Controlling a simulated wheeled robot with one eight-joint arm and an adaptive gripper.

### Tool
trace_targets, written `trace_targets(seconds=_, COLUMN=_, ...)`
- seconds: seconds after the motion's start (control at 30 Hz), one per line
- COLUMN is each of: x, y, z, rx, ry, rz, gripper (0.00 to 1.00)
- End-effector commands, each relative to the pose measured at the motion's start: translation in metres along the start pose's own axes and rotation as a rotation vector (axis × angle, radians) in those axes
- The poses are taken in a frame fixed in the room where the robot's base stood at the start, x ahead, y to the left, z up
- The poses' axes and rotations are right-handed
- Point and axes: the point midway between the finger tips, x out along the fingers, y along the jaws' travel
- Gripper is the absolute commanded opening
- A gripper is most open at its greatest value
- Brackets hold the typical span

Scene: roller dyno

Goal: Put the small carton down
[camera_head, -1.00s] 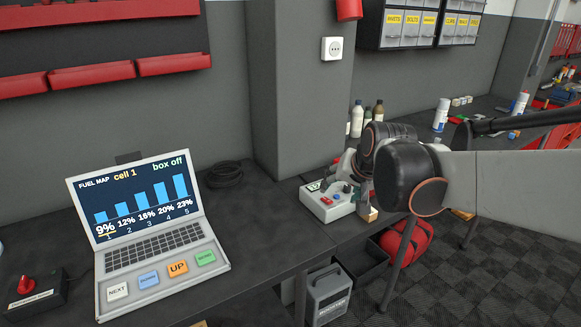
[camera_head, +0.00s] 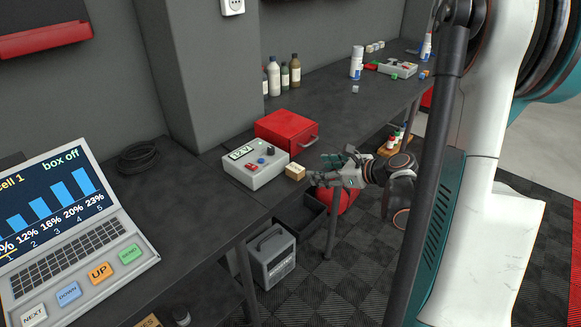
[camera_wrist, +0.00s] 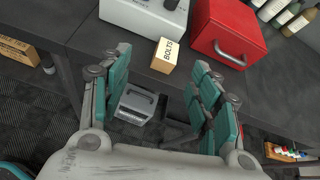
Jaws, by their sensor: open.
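The small carton (camera_head: 295,172) is a tan box that stands on the dark bench near its front edge, beside the white control box. In the wrist view the carton (camera_wrist: 165,55) shows the label "BOLTS" and lies beyond and between my fingers. My gripper (camera_head: 326,172) is open, to the right of the carton and apart from it. In the wrist view my gripper (camera_wrist: 160,85) has its teal-padded fingers spread wide with nothing between them.
The white control box (camera_head: 254,166) is left of the carton, and the red drawer box (camera_head: 284,131) is behind it. A laptop (camera_head: 75,235) stands on the left. A grey case (camera_head: 268,262) and an open black bin (camera_head: 299,220) are below the bench edge.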

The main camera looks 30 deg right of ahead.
Motion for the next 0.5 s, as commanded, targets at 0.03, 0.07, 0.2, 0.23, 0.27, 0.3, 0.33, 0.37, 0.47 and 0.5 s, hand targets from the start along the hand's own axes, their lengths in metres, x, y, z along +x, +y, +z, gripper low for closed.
trace_targets(seconds=0.03, x=-0.005, y=-0.005, z=-0.006, rx=0.069, ry=-0.027, rz=-0.012, gripper=0.57)
trace_targets(seconds=0.07, x=-0.008, y=-0.006, z=-0.008, rx=0.102, ry=-0.039, rz=-0.015, gripper=0.57)
trace_targets(seconds=0.2, x=-0.007, y=-0.008, z=-0.011, rx=0.177, ry=-0.071, rz=-0.016, gripper=0.57)
trace_targets(seconds=0.23, x=-0.004, y=-0.008, z=-0.011, rx=0.180, ry=-0.073, rz=-0.016, gripper=0.57)
trace_targets(seconds=0.27, x=0.000, y=-0.008, z=-0.011, rx=0.181, ry=-0.073, rz=-0.015, gripper=0.57)
trace_targets(seconds=0.3, x=0.006, y=-0.008, z=-0.010, rx=0.181, ry=-0.072, rz=-0.014, gripper=0.57)
trace_targets(seconds=0.33, x=0.012, y=-0.007, z=-0.010, rx=0.180, ry=-0.072, rz=-0.013, gripper=0.57)
trace_targets(seconds=0.37, x=0.018, y=-0.007, z=-0.010, rx=0.179, ry=-0.072, rz=-0.013, gripper=0.57)
trace_targets(seconds=0.47, x=0.038, y=-0.008, z=-0.009, rx=0.177, ry=-0.071, rz=-0.013, gripper=0.57)
trace_targets(seconds=0.5, x=0.045, y=-0.008, z=-0.009, rx=0.178, ry=-0.071, rz=-0.014, gripper=0.57)
